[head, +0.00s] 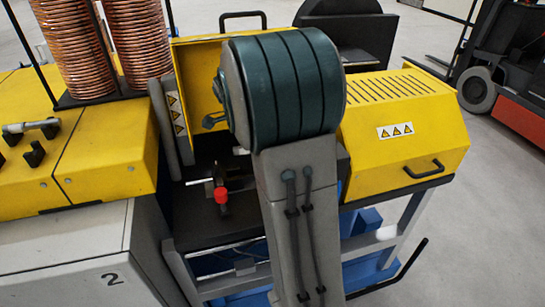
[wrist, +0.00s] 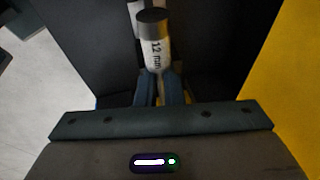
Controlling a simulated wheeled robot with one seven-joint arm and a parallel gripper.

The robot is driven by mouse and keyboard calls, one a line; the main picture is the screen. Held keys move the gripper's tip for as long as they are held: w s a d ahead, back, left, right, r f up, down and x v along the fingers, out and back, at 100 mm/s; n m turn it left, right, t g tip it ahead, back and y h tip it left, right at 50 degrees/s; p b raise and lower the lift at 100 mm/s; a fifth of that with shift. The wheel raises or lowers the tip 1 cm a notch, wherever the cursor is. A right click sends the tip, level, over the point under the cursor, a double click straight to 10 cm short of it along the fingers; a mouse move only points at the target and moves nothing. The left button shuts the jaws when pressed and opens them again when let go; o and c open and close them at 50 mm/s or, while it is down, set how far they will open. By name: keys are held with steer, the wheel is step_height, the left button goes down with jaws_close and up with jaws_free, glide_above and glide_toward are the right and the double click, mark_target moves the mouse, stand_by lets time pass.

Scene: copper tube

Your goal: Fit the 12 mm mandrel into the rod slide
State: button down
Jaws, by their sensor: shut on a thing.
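The mandrel (wrist: 155,52) is a pale cylinder with a dark end and the marking "12 mm" in the wrist view. My gripper (wrist: 160,88) is shut on it, with the two blue-grey fingers close together at its lower part. A pale piece (wrist: 135,6) shows just beyond the mandrel at the top edge; I cannot tell what it is or whether they touch. In the head view my arm hides the gripper and the mandrel. I cannot make out the rod slide with certainty in either view.
In the head view, the dark machine bed with a red knob (head: 221,195) lies left of my arm, below an open yellow cover (head: 195,62). A yellow vented housing (head: 405,120) stands at right. Copper coils (head: 75,50) stand at upper left. A forklift (head: 510,80) is beyond.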

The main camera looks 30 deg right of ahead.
steer(key=shift+w+a+f+t+h+b, duration=0.1)
steer(key=shift+w+a+t+h+b, duration=0.2)
steer(key=shift+w+a+b, duration=0.25)
steer(key=shift+w+a+t+h+b, duration=0.2)
steer(key=shift+w+a+h, duration=0.15)
steer(key=shift+a, duration=0.3)
steer(key=shift+f+b, duration=0.1)
steer(key=shift+b, duration=0.3)
step_height(320, 180, down, 6)
steer(key=b, duration=0.5)
steer(key=shift+r+b, duration=0.2)
steer(key=shift+b, duration=0.1)
steer(key=shift+s+b, duration=0.1)
steer(key=shift+b, duration=0.7)
stand_by(0.8)
steer(key=shift+f+b, duration=1.5)
steer(key=shift+b, duration=0.15)
steer(key=c, duration=1.5)
jaws_free()
steer(key=shift+r, duration=0.1)
